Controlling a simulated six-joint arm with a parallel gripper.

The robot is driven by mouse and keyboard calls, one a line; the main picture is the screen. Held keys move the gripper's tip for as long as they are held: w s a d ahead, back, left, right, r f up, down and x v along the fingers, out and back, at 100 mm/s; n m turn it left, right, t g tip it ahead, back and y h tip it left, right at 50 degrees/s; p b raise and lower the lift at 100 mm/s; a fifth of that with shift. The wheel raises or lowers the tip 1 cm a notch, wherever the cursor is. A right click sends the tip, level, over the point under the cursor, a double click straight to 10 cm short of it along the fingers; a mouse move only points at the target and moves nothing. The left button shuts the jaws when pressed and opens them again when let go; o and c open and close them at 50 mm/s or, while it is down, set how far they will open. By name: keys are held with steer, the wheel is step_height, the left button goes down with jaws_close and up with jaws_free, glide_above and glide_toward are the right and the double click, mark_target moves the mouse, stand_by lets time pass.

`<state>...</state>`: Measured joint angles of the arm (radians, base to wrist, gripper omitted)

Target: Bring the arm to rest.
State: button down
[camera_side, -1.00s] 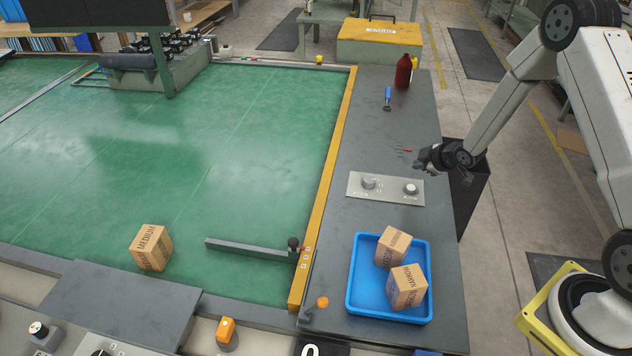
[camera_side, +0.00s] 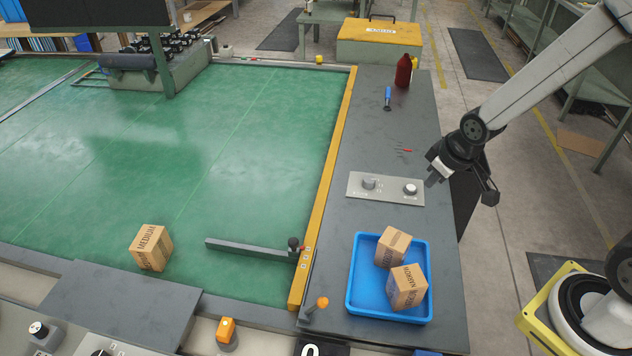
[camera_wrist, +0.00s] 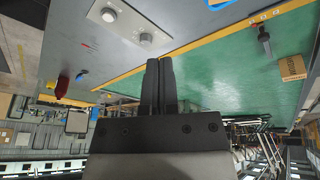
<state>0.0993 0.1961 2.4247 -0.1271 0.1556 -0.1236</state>
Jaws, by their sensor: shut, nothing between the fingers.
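My gripper (camera_side: 431,182) is at the right edge of the grey side table in the side view, just right of the panel with two knobs. In the wrist view my gripper (camera_wrist: 159,62) shows its two dark fingers together, with nothing between them. It appears above the table, apart from everything on it. My arm reaches in from the upper right.
A blue tray (camera_side: 351,302) holds two cardboard boxes. The knob panel (camera_side: 385,189), a blue-handled tool (camera_side: 387,98) and a red bottle (camera_side: 403,71) are on the table (camera_side: 365,150). Another box (camera_side: 151,248) sits on the green surface.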

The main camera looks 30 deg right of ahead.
steer(key=s+a+r+m+g, duration=0.1)
steer(key=s+a, duration=0.2)
steer(key=s, duration=0.3)
steer(key=shift+s+a+r+m+g+y, duration=0.3)
steer(key=shift+a+r, duration=0.05)
steer(key=shift+a, duration=0.05)
stand_by(0.5)
